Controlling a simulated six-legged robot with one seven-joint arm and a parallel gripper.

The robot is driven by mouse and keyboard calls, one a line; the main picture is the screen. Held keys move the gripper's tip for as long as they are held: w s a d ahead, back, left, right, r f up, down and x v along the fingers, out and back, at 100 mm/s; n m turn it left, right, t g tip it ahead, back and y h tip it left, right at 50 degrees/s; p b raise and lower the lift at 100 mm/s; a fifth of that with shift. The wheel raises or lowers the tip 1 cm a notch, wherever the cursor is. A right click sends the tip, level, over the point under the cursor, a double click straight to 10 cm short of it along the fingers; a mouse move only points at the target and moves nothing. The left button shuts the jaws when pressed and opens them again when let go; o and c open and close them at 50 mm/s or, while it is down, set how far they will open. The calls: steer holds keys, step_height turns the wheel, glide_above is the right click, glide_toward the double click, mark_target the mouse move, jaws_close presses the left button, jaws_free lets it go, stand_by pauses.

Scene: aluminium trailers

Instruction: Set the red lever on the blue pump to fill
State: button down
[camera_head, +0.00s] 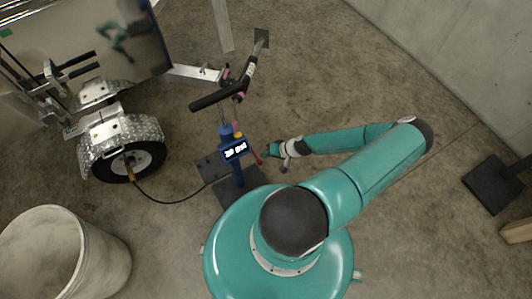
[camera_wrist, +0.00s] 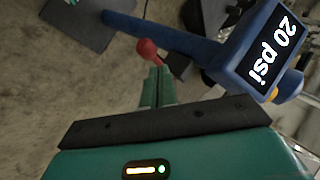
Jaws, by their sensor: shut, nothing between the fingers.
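The blue pump (camera_head: 239,172) stands upright on a dark base plate in the middle of the head view. Its display, reading "20 psi", shows large in the wrist view, where the blue pump body (camera_wrist: 238,62) runs across the top. The red lever (camera_head: 257,159) sticks out from the pump's right side, and its round red knob (camera_wrist: 147,49) shows in the wrist view. My gripper (camera_head: 271,150) is right beside the lever. In the wrist view my closed green fingers (camera_wrist: 157,76) end just below the knob, empty; I cannot tell whether they touch it.
A black hose (camera_head: 170,200) runs from the pump to the trailer wheel (camera_head: 122,158) at left. A pale bin (camera_head: 105,262) is at lower left. Open concrete floor lies behind and right.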

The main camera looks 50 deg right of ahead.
steer(key=shift+w+d+r, duration=0.2)
steer(key=shift+w+r, duration=0.15)
steer(key=shift+w, duration=0.3)
